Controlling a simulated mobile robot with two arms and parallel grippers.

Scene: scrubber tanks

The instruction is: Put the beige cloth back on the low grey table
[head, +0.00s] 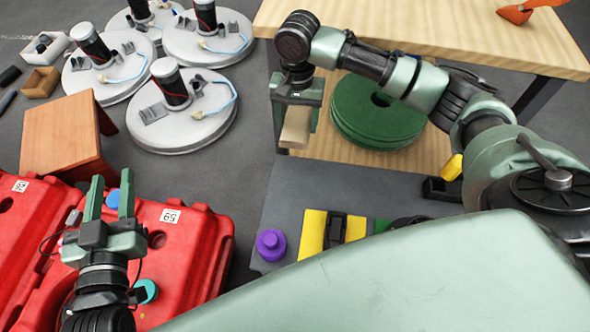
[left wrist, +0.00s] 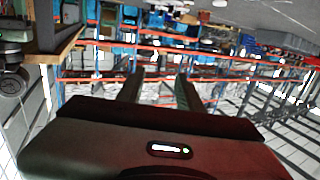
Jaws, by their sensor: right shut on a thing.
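The beige cloth (head: 295,128) is between the fingers of my right gripper (head: 297,122), which is shut on it. It hangs in the upper middle of the head view, beyond the far edge of the low grey table (head: 330,180) as seen from here. My left gripper (head: 111,190) is open and empty, with its fingers apart and pointing up, over the red tanks at lower left. Its two fingers also show apart in the left wrist view (left wrist: 158,88).
On the grey table stand a purple bottle (head: 270,244) and a yellow and black item (head: 332,229). Green pads (head: 350,125) lie on a wooden shelf behind. Red tanks (head: 195,240), a brown stool (head: 62,135) and white round machines (head: 180,125) fill the left. Grey floor lies between.

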